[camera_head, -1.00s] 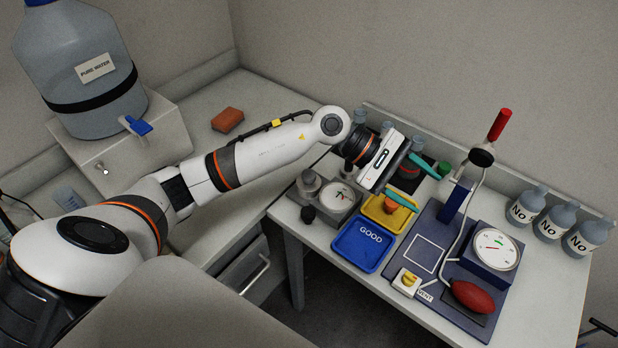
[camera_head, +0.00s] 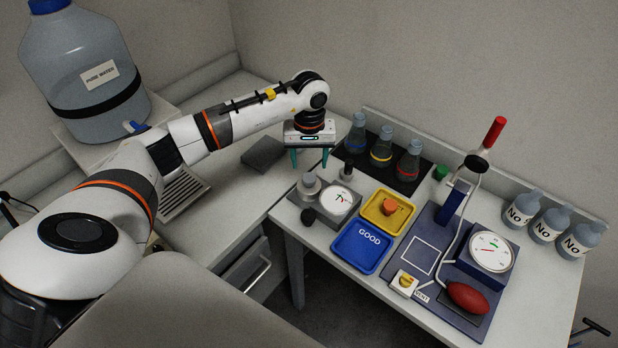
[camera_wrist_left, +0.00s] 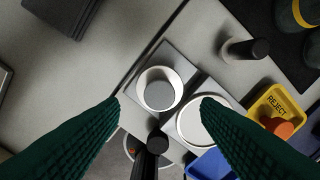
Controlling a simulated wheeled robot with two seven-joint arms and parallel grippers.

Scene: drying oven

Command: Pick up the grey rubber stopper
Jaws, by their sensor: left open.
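A grey round piece (camera_head: 310,181), which looks like the grey rubber stopper, sits on the grey gauge device at the near left of the table. In the left wrist view it shows as a grey disc (camera_wrist_left: 159,95) inside a pale ring. My left gripper (camera_head: 308,160) points down above and just behind it, with its two teal fingers apart and nothing between them. In the left wrist view the disc lies between the fingertips (camera_wrist_left: 160,100), below them. How high the fingers are above it is hard to tell. My right gripper is out of view.
Beside the disc are a dial (camera_head: 340,201), a black knob (camera_head: 308,215) and a dark upright peg (camera_head: 346,170). A yellow tray (camera_head: 376,220) with an orange stopper (camera_head: 389,206) and a blue tray (camera_head: 350,254) are to the right. Three flasks (camera_head: 381,148) stand behind.

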